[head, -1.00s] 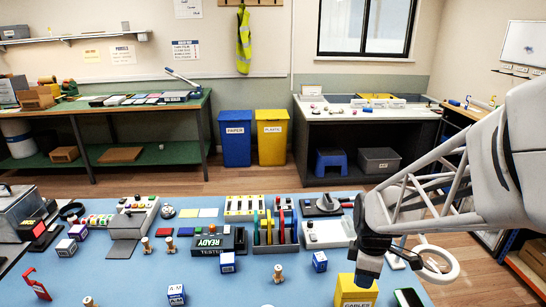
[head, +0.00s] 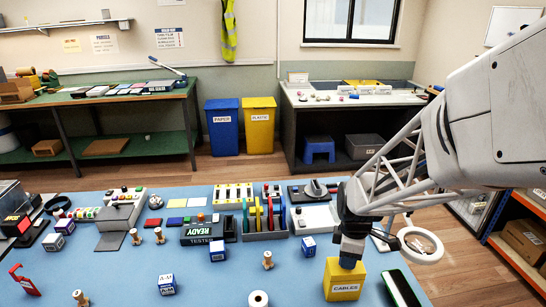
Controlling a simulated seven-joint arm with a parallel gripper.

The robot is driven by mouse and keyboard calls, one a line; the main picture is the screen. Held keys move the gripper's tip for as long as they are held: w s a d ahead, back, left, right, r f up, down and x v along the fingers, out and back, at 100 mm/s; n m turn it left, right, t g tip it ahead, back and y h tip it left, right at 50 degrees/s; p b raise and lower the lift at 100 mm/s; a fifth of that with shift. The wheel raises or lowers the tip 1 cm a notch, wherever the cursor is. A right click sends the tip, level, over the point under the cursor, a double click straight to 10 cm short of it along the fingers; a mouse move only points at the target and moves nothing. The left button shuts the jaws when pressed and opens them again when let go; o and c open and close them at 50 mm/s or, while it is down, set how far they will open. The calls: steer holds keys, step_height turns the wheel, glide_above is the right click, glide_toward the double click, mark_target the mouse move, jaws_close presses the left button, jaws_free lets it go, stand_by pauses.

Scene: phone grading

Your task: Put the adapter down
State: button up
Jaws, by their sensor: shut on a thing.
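My gripper (head: 350,256) points down at the right front of the blue table, directly over the yellow box labelled CABLES (head: 344,284). Its tip overlaps the back edge of the box in the head view, and I cannot tell if it touches. It is shut on the adapter, which is hardly visible; only a small dark blue shape shows at the tip. Blue-and-white labelled cubes stand on the table, one at the front (head: 167,286), one by the tester (head: 217,252) and one left of the gripper (head: 308,246).
A black-and-green device (head: 402,288) lies right of the box. A white ring (head: 420,246) stands out at the table's right edge. The READY tester (head: 203,232) and a colourful upright rack (head: 264,220) are behind. Wooden pegs (head: 268,260) and a white roll (head: 258,299) stand in front.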

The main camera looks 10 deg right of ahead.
steer(key=shift+f, duration=0.45)
steer(key=o, duration=0.9)
steer(key=shift+f, duration=0.1)
step_height(320, 180, up, 12)
steer(key=shift+r, duration=0.15)
stand_by(0.8)
